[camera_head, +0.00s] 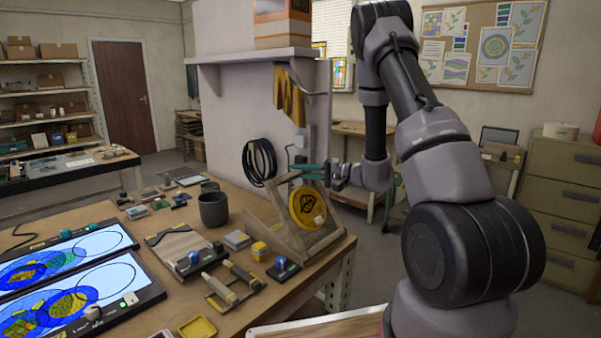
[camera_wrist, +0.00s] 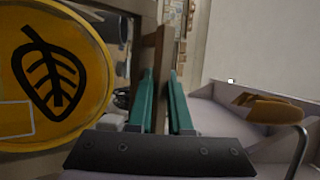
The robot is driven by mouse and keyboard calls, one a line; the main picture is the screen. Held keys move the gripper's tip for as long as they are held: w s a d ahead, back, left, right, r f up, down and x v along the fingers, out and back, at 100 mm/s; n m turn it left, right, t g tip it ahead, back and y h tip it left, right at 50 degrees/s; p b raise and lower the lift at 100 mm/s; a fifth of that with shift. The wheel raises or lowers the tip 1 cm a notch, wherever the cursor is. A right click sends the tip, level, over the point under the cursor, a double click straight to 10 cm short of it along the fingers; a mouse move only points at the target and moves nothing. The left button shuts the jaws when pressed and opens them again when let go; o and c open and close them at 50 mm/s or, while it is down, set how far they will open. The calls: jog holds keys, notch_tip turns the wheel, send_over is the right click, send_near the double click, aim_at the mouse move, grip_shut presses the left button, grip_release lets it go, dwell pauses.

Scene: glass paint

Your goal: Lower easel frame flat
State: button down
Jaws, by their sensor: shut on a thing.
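The wooden easel frame (camera_head: 276,224) stands tilted up at the right end of the workbench. A yellow disc with a black leaf (camera_head: 307,207) sits on it, and the disc fills the left of the wrist view (camera_wrist: 52,80). My gripper (camera_head: 291,173), with teal fingers, is at the top of the frame. In the wrist view my gripper (camera_wrist: 163,90) has one finger on each side of an upright wooden bar of the frame (camera_wrist: 162,58), shut on it. The fingers hide part of the bar.
Left of the easel on the workbench (camera_head: 130,250) are a dark cup (camera_head: 213,208), small paint blocks (camera_head: 260,250), hand tools (camera_head: 222,290) and lit glass panels (camera_head: 70,285). A shelf wall with a black cable coil (camera_head: 259,161) stands behind the easel.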

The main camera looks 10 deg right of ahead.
jog(key=shift+w+a, duration=0.1)
jog(key=shift+w+a+f+g+h, duration=0.3)
jog(key=shift+w+a+f+h, duration=0.3)
jog(key=shift+w, duration=0.25)
jog(key=w+a+f+m+g+h, duration=0.2)
jog(key=w+a+f+h, duration=0.1)
jog(key=w+a+f, duration=0.15)
jog(key=g+h, duration=0.2)
jog(key=g, duration=0.1)
send_over(273, 222)
jog(key=f, duration=0.7)
jog(key=shift+s+d+f, duration=0.2)
jog(key=shift+s+d, duration=0.15)
jog(key=shift+w+a+f+m, duration=0.15)
jog(key=shift+f+m, duration=0.15)
jog(key=shift+f, duration=0.45)
jog(key=shift+w+a+f, duration=0.1)
jog(key=shift+w+f, duration=0.05)
jog(key=shift+f, duration=0.45)
jog(key=shift+w+a+f, duration=0.1)
jog(key=shift+f, duration=0.5)
jog(key=shift+s+f, duration=0.1)
jog(key=shift+f, duration=0.05)
jog(key=c, duration=1.1)
grip_release()
